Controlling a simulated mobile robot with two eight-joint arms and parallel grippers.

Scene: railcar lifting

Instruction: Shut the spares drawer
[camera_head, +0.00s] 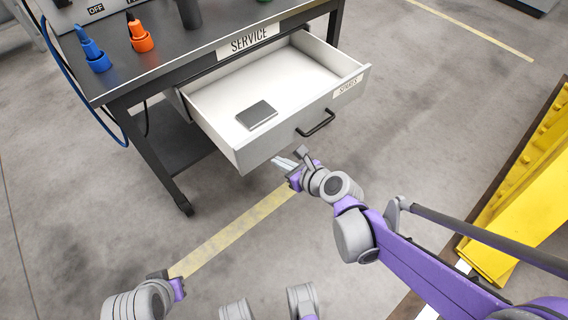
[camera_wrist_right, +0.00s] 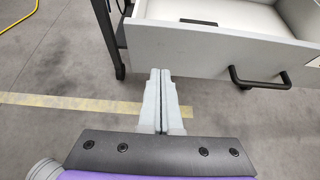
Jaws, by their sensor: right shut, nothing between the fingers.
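The spares drawer (camera_head: 236,140) is pulled out of the dark service table and stands open. It has a white inside, a grey front and a black bar handle (camera_head: 316,123). A flat grey box lies in it (camera_head: 256,115). My right gripper (camera_head: 283,162) is shut and empty, just in front of the lower left part of the drawer front. In the right wrist view the shut fingers (camera_wrist_right: 160,75) point at the drawer front (camera_wrist_right: 205,52), left of the handle (camera_wrist_right: 260,78); I cannot tell whether they touch it. My left gripper (camera_head: 168,281) is low at the left, its fingers unclear.
The service table (camera_head: 180,60) holds a blue (camera_head: 93,52) and an orange (camera_head: 139,35) item on top. A yellow structure (camera_head: 530,190) stands at the right. The floor in front of the drawer is clear, with a yellow painted line (camera_head: 235,232).

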